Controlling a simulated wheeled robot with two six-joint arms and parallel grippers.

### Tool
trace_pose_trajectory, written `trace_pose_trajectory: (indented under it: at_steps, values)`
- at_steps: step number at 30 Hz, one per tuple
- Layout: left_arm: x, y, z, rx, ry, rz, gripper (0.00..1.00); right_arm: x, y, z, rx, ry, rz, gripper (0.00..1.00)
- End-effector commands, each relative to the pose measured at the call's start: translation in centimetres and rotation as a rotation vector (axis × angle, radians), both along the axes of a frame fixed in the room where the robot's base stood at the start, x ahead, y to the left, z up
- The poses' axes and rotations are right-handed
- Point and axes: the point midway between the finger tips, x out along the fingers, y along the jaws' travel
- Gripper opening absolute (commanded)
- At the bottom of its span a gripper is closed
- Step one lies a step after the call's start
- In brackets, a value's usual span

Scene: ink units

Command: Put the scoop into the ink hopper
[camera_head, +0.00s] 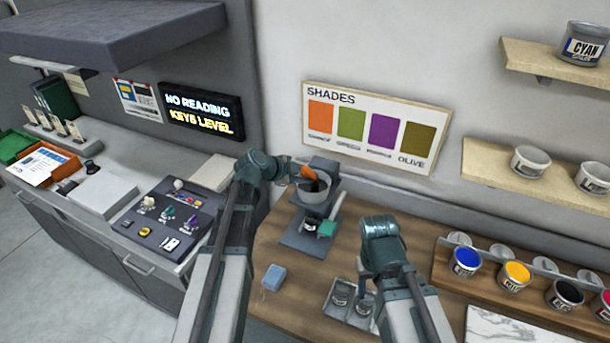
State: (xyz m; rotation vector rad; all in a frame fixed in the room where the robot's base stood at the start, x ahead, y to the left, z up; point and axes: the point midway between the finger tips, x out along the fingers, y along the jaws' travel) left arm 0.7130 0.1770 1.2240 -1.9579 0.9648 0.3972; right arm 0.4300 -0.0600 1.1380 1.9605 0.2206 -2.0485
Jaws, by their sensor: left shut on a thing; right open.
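My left gripper (291,170) is shut on the scoop (308,173), an orange piece at its tip. The scoop is at the upper left of the ink hopper (311,196), a grey bowl on a stand with a dark inside. It overlaps the hopper's rim in the picture; I cannot tell whether it touches. My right gripper (365,292) is open, low over the small metal tray (336,311) at the table's front. The arm hides part of that tray.
A blue block (274,277) lies on the wooden table (262,244) left of the tray. A rack of ink tins (465,262) stands at the right. A control panel (168,217) is on the left counter. A shades board (369,130) hangs behind the hopper.

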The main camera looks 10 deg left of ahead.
Motion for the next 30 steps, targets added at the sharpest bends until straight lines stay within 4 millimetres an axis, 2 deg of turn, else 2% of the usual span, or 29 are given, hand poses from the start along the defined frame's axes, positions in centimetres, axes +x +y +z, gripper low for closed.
trace_pose_trajectory:
  at_steps: [1,3,22,25,30]
  values:
    - [0.0,0.0,1.2,0.0,0.0,0.0,0.0,0.0,0.0,1.2,0.0,0.0,0.001,0.5]
    - [0.0,0.0,2.1,0.0,0.0,0.0,0.0,0.0,0.0,2.1,0.0,0.001,0.001,0.5]
    - [0.0,0.0,9.2,0.0,0.0,0.0,0.0,-0.1,0.0,9.2,0.001,0.002,-0.022,0.5]
    - [0.0,0.0,10.0,0.0,0.0,0.0,0.0,-0.1,0.0,10.0,0.001,0.002,-0.028,0.5]
    - [0.0,0.0,9.8,0.0,0.0,0.0,0.0,-0.1,0.0,9.8,0.002,0.002,-0.031,0.5]
